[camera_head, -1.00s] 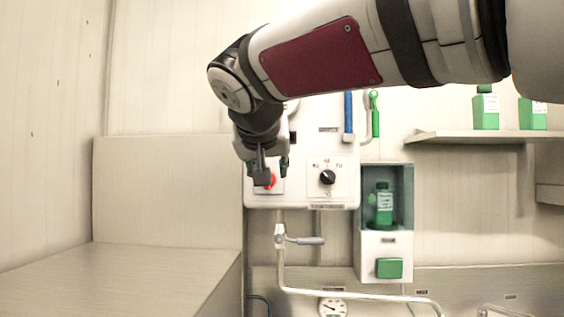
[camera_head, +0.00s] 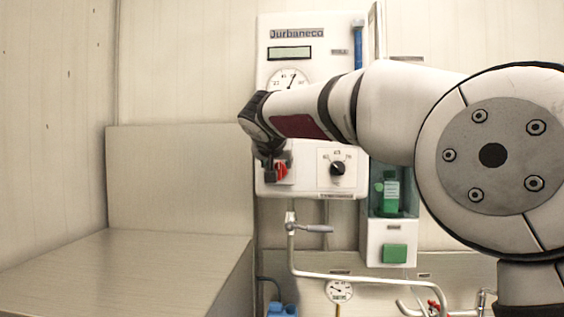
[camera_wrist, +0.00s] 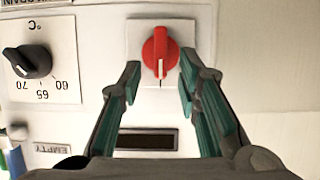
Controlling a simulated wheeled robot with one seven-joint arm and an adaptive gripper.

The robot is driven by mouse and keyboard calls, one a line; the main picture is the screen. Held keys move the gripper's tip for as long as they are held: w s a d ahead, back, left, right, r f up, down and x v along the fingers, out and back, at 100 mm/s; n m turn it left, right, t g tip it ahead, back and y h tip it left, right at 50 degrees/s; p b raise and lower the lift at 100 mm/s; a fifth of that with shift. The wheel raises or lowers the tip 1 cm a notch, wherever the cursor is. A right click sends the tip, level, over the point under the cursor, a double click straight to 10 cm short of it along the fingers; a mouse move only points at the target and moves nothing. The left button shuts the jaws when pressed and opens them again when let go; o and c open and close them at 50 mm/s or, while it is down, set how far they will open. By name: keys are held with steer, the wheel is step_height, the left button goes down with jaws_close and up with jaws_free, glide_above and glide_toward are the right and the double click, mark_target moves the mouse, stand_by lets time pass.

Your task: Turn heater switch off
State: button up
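The heater switch is a red rotary knob on a white square plate on the heater's front panel; the knob (camera_head: 282,170) shows partly behind my gripper in the head view. In the wrist view the red knob (camera_wrist: 160,52) is upright, with a dark pointer line at its lower end. My gripper (camera_wrist: 160,68) is open, its green-padded fingers to the left and right of the knob, with a gap showing on each side. In the head view my gripper (camera_head: 272,172) is close in front of the panel, and its fingers are hard to make out.
A black temperature dial (camera_head: 337,168) is right of the switch. A metal lever valve (camera_head: 310,228) and pipe are below. A cabinet with a green bottle (camera_head: 391,194) stands to the right. A pale counter (camera_head: 120,270) is at the left.

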steer(key=shift+x, duration=1)
jaws_close()
steer(key=shift+a, duration=0.1)
steer(key=n+t+h+b, duration=0.1)
steer(key=n+h, duration=0.1)
steer(key=n, duration=0.2)
steer(key=a+f+n+t+h+b, duration=0.1)
steer(key=n+h+b, duration=0.1)
steer(key=n, duration=0.3)
steer(key=f+n+h+b, duration=0.1)
steer(key=n+h+b, duration=0.1)
steer(key=n+h, duration=0.1)
steer(key=shift+a+n+t, duration=0.4)
steer(key=shift+n, duration=0.3)
